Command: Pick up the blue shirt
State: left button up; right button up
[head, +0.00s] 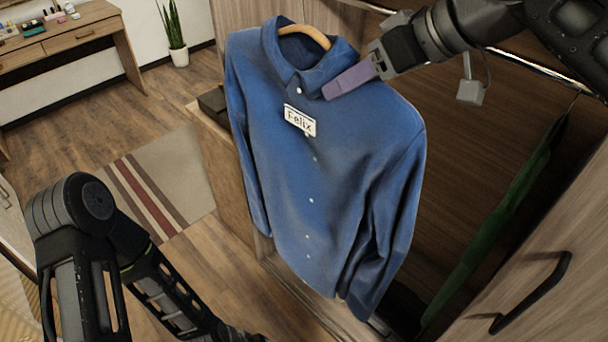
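The blue shirt (300,190) hangs upright on a wooden hanger (306,32) in the middle of the head view. It has white buttons and a white tag reading "Felix" (299,121). My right gripper (350,80) comes in from the upper right and its purple finger lies against the shirt by the collar. Only one finger shows clearly, so I cannot tell if it is shut on the cloth. The hanger's hook is out of the picture. My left arm is at the lower left, its far end near the bottom edge; its gripper fingers do not show.
An open wardrobe (470,150) stands behind the shirt, with a green garment (500,220) hanging at its right. A door with a black handle (530,295) is at the lower right. A striped rug (160,185), a potted plant (176,40) and a desk (75,35) are at the left.

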grip_shut()
dwell(0.3)
dwell(0.3)
